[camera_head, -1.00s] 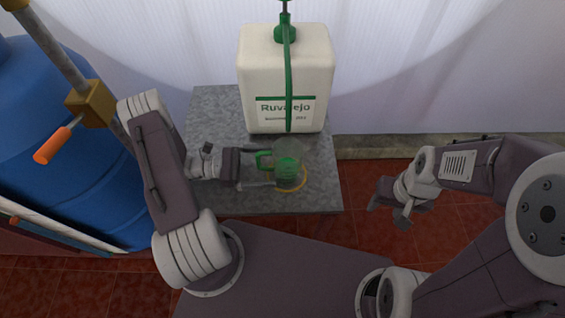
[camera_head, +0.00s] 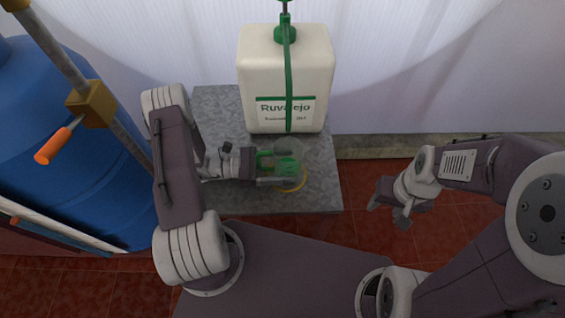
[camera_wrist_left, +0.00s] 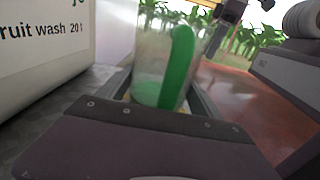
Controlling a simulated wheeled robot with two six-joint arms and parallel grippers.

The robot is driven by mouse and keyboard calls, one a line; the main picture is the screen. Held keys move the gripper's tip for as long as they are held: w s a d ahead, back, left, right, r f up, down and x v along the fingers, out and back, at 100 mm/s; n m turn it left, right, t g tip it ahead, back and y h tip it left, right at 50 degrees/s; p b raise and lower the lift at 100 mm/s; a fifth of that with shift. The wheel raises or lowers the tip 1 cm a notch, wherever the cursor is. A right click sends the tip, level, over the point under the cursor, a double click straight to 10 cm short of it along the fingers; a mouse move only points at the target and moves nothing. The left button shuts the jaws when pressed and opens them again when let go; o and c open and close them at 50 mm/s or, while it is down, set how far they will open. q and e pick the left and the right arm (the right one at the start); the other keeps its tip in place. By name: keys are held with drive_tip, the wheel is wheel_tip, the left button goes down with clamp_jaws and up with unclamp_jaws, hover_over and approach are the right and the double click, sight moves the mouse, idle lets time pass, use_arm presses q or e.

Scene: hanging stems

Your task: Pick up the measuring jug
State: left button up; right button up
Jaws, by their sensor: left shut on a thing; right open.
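The measuring jug (camera_head: 290,150) is clear with green markings and a green handle. It stands on the grey table, over a yellow ring (camera_head: 293,183). My left gripper (camera_head: 268,168) reaches in from the left and is shut on the jug's green handle side. In the left wrist view the jug (camera_wrist_left: 152,55) stands between the fingers, with the green handle (camera_wrist_left: 178,65) upright in front. The fingertips are partly hidden there by the gripper body. The jug's base is hard to see. My right gripper (camera_head: 388,208) is open and empty, to the right of the table.
A white canister (camera_head: 286,75) with a green cap and hose stands on the grey table (camera_head: 215,120) behind the jug. A blue tank (camera_head: 60,150) and a pole with an orange handle (camera_head: 55,143) are at the left. Red tiled floor (camera_head: 360,240) is clear at the right.

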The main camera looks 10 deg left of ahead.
sight(274, 160)
use_arm(q)
drive_tip(key=shift+r, duration=0.1)
drive_tip(key=shift+r, duration=0.35)
drive_tip(key=r, duration=0.2)
drive_tip(key=s+r+p, duration=0.1)
drive_tip(key=r, duration=0.1)
drive_tip(key=shift+s+r, duration=0.1)
drive_tip(key=s+d+r+p, duration=0.1)
drive_tip(key=s+r, duration=0.4)
drive_tip(key=s, duration=0.5)
drive_tip(key=shift+s+d+r+p, duration=0.15)
drive_tip(key=shift+d+r+p, duration=0.1)
drive_tip(key=shift+r+p, duration=0.25)
